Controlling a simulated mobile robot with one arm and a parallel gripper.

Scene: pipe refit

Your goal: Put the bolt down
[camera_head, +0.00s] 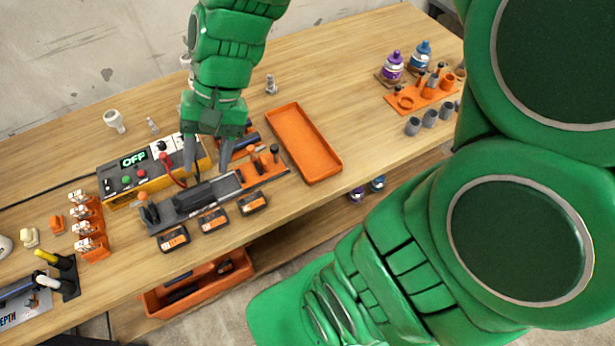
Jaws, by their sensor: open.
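My gripper (208,166) hangs pointing down over the tool area in the middle of the bench. Its two grey fingers are apart, with nothing visible between them. A small grey bolt-like piece (270,86) stands upright on the bench, behind and to the right of the gripper, clear of it. Another small pale bolt-like piece (153,126) is on the bench to the left, behind the yellow power unit. I cannot tell which of these is the task's bolt.
An empty orange tray (328,172) lies right of the gripper. The yellow power unit (118,190) reads OFF, with a red cable. Several black-orange packs (213,221) line the front. Bottles (393,67) and orange racks stand at right. The bench's back middle is mostly free.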

